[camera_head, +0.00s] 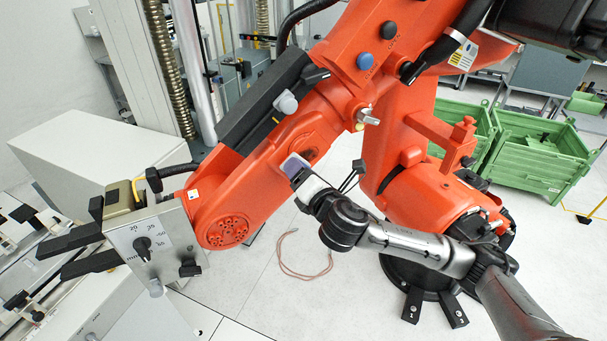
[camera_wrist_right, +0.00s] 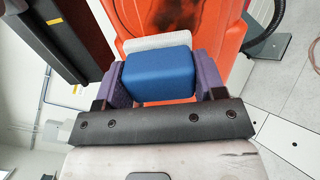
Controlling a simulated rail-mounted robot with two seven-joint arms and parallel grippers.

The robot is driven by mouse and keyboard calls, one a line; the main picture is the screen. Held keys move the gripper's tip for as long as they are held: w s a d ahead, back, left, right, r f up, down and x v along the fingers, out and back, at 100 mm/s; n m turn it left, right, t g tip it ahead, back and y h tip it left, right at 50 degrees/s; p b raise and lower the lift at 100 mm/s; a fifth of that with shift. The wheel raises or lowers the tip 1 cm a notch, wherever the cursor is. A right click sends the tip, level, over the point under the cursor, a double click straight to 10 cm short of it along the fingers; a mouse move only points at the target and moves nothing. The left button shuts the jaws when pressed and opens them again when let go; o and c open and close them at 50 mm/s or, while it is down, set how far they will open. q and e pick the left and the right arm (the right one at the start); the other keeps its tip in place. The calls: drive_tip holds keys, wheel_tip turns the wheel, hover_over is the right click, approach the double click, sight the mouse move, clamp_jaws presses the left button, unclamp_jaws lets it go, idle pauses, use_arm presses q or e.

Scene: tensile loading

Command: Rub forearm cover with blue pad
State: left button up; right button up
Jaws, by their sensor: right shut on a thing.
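The big orange industrial arm fills the middle of the head view, and its forearm cover (camera_head: 262,165) slopes down to the left. In the right wrist view the orange cover (camera_wrist_right: 140,17) lies just beyond the pad and bears a dark smudge (camera_wrist_right: 182,10). My right gripper (camera_head: 295,167) is at the cover's right side. Its purple fingers are shut on the blue pad (camera_wrist_right: 158,78), which has a pale layer on its far side. I cannot tell whether the pad touches the cover. My left gripper is not in view.
A grey gripper tool with a dial (camera_head: 150,242) is on the orange arm's left end. A black housing (camera_head: 262,103) runs along the forearm's upper side. Green crates (camera_head: 540,150) stand at the right. A reddish cable loop (camera_head: 302,262) lies on the otherwise open floor.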

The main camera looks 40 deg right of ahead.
drive_tip(key=shift+w+d, duration=0.15)
drive_tip(key=shift+w, duration=0.4)
drive_tip(key=shift+d, duration=0.15)
